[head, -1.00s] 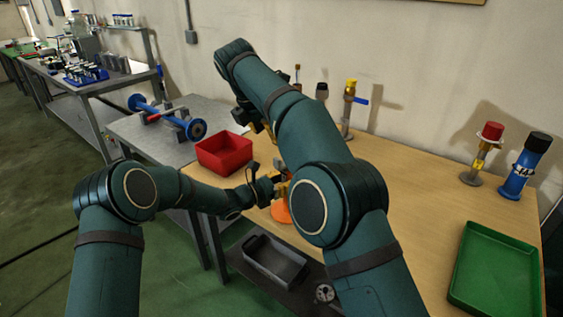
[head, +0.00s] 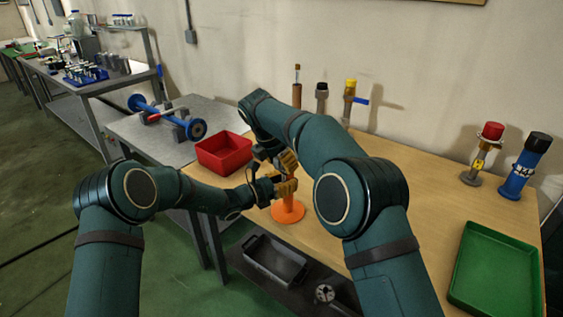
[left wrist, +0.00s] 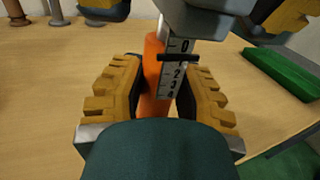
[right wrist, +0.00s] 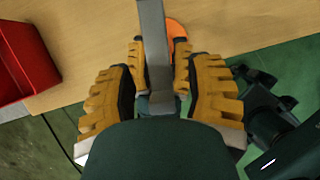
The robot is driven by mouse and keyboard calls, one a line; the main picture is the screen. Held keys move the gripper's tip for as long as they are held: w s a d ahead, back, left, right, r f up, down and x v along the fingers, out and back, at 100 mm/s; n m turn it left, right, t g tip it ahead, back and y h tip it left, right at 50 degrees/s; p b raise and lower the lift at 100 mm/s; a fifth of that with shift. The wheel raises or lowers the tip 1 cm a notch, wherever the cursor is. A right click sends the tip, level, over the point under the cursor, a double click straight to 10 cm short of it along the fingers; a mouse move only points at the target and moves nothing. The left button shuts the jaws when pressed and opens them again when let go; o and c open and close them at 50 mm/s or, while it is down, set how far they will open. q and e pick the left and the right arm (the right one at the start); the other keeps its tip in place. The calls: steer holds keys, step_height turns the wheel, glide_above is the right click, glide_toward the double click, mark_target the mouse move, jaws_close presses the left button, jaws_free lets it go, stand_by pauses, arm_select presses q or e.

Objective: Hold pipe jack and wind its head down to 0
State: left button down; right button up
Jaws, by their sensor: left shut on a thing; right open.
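The pipe jack stands on the table on its round orange base (head: 288,211). In the left wrist view its orange post (left wrist: 153,72) carries a white scale (left wrist: 177,72) numbered from 0 down, with a black pointer (left wrist: 178,57) just below the 0. My left gripper (head: 285,187) is shut on the post from the left. My right gripper (head: 287,161) is open just above the left one, pointing down over the jack. In the right wrist view a grey bar (right wrist: 154,50) of the jack's head lies between its open fingers; contact cannot be told.
A red bin (head: 224,153) is behind and left of the jack. Several capped posts, including a yellow-topped one (head: 350,98), stand at the table's back. A green tray (head: 497,268) lies at the right. The table's front edge is close to the jack.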

jaws_close()
stand_by(0.3)
steer(key=shift+w+a+m+g+h, duration=0.1)
steer(key=shift+w+m+g+h, duration=0.15)
steer(key=shift+m, duration=0.55)
steer(key=shift+w+a+m+g+h, duration=0.15)
steer(key=shift+m+g, duration=0.1)
steer(key=shift+m, duration=0.55)
steer(key=shift+d, duration=0.1)
jaws_free()
steer(key=shift+s+r, duration=0.1)
steer(key=shift+r, duration=0.05)
